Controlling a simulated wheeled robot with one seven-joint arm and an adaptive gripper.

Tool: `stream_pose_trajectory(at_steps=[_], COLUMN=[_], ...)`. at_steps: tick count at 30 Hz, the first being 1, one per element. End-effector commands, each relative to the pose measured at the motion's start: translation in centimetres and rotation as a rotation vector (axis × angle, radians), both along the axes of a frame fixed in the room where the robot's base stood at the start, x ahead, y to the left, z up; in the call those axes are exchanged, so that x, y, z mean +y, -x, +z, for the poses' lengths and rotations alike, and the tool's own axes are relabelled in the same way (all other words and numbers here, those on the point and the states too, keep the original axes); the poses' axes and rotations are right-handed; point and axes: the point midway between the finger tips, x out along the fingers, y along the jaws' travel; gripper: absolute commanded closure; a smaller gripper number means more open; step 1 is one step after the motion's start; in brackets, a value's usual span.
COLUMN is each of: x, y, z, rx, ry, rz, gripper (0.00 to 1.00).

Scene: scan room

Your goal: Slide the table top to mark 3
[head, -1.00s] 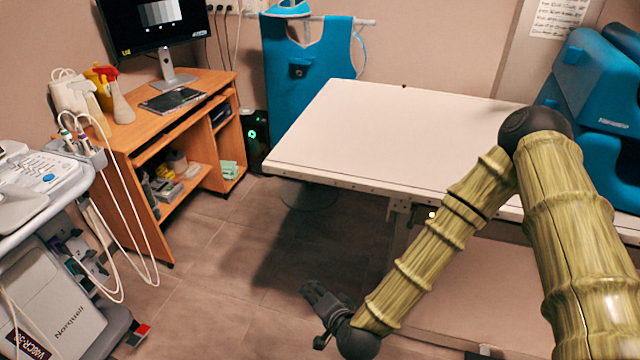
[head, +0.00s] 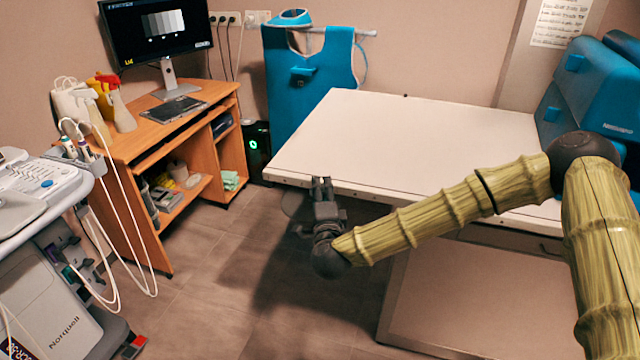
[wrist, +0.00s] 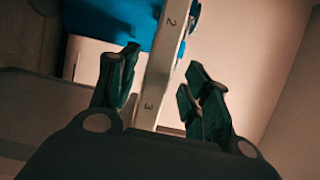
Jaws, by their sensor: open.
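The white table top (head: 420,135) lies flat across the middle of the head view, its long front edge towards me. My gripper (head: 321,184) is at that front edge, near its left end. In the wrist view, my gripper (wrist: 160,88) is open, with its dark fingers on either side of a pale strip (wrist: 166,60). The strip carries the marks 2 and 3, with 3 closer to my gripper. I cannot tell whether the fingers touch the strip. Part of the front edge is hidden behind my gripper and arm.
A wooden desk (head: 190,125) with a monitor (head: 157,32) stands at the left. An ultrasound-like machine (head: 45,265) is at the front left. A blue apron (head: 300,85) hangs behind the table. Blue padded equipment (head: 590,95) is at the right. Floor is open between desk and table.

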Motion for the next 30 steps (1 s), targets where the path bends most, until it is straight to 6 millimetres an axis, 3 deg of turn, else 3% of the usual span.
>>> stream_pose_trajectory(at_steps=[9,21,30], x=[0.3,0.4,0.4], y=[-3.6,-4.2,-4.2], z=[0.0,0.0,-0.1], rx=[0.0,0.001,0.001], ry=[0.0,0.001,0.001], rz=[0.0,0.001,0.001], gripper=[0.52,0.52,1.0])
